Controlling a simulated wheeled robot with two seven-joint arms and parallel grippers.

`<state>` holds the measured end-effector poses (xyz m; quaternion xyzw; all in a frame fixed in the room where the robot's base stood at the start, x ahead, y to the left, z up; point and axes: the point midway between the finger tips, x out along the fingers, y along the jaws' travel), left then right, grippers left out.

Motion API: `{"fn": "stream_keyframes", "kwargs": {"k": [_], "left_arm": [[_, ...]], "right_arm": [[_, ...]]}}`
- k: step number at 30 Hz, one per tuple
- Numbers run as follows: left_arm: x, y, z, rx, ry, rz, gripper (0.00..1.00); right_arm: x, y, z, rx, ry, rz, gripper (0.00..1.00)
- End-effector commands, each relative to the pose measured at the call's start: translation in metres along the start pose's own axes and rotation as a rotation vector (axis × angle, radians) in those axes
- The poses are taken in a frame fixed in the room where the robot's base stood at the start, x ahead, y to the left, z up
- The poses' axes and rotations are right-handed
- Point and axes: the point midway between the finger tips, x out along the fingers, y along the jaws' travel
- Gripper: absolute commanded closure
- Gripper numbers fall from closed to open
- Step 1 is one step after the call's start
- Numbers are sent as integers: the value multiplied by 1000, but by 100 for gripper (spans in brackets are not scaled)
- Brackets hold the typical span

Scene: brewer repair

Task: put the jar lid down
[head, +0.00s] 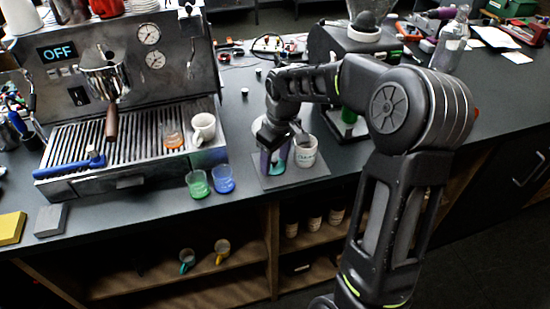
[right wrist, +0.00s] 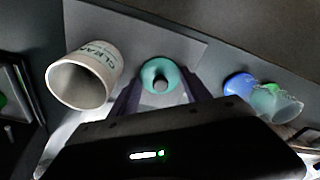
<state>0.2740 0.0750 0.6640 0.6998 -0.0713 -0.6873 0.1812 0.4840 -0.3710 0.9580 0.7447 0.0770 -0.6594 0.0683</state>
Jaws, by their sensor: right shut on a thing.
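My right gripper (head: 273,163) points down over a grey mat (head: 314,173) on the counter, beside the whitish CLEAN jar (head: 306,155). My left gripper is not in view.
A green glass (head: 197,184) and a blue glass (head: 223,180) stand left of the mat. The espresso machine (head: 120,120) holds a white cup (head: 203,129) on its drip tray. A dark grinder (head: 345,50) stands behind. The counter's front edge is close to the mat.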

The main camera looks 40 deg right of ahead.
Motion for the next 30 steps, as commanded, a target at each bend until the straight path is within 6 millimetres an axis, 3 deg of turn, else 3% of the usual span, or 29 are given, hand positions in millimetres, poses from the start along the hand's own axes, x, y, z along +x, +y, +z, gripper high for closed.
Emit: {"fn": "stream_keyframes", "kwargs": {"k": [4,17,30], "left_arm": [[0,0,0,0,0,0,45],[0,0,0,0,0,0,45],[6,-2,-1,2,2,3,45]], "right_arm": [[1,0,0,0,0,0,35],[-10,0,-1,0,2,1,35],[-94,0,-1,0,4,2,35]]}}
